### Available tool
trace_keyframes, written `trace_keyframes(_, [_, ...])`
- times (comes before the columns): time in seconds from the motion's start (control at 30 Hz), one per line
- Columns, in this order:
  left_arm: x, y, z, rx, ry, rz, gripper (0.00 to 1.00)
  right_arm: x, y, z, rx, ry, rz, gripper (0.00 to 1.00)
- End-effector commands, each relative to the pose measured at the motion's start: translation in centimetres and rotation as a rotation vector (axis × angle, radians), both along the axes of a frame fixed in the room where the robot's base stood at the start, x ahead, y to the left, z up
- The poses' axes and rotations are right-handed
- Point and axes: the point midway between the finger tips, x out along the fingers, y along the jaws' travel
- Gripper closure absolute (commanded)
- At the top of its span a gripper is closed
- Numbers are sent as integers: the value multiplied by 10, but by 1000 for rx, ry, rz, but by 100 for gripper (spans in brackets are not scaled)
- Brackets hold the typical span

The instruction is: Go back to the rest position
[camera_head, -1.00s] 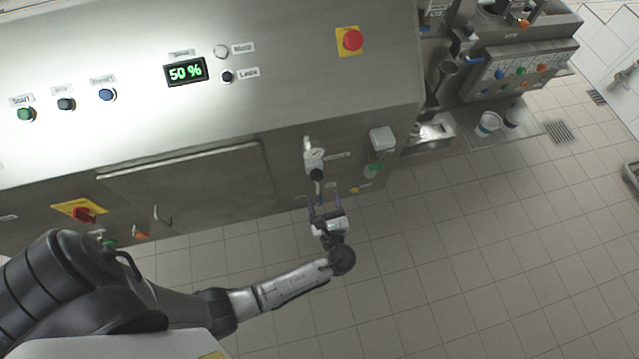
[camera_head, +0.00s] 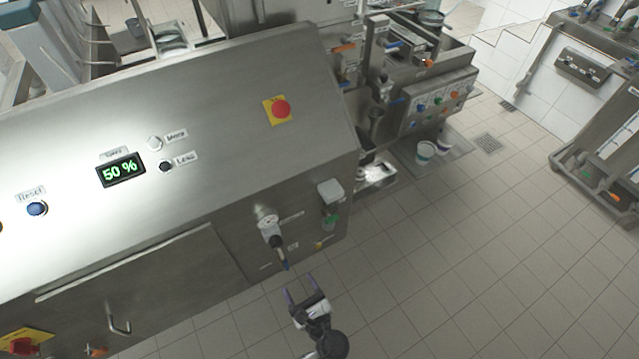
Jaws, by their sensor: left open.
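My left gripper (camera_head: 301,292) shows at the bottom middle, in front of the steel machine (camera_head: 190,120). Its two thin purple-tinted fingers are apart and nothing is between them. Most of the left arm is below the picture's edge. My right gripper is not in view.
The machine's sloped panel carries a "50 %" display (camera_head: 121,169) and a red emergency button (camera_head: 281,109). A door handle (camera_head: 119,323) sticks out at lower left. The tiled floor (camera_head: 480,260) at right is clear; a wheeled frame (camera_head: 590,180) stands beyond.

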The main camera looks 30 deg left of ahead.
Motion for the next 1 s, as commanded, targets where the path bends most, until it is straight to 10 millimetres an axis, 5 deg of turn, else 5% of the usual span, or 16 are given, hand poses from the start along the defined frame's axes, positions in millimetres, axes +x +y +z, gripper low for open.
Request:
trace_keyframes(0.27, [0, 0, 0, -23, -34, 0, 35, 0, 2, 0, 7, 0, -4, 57])
trace_keyframes(0.47, [-3, 2, -4, -185, -231, 25, 35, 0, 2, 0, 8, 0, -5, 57])
trace_keyframes(0.73, [-10, 1, -27, -837, -578, 316, 35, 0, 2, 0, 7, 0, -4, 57])
trace_keyframes(1.0, [-11, -9, 1, -1540, -865, 781, 35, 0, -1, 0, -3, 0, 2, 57])
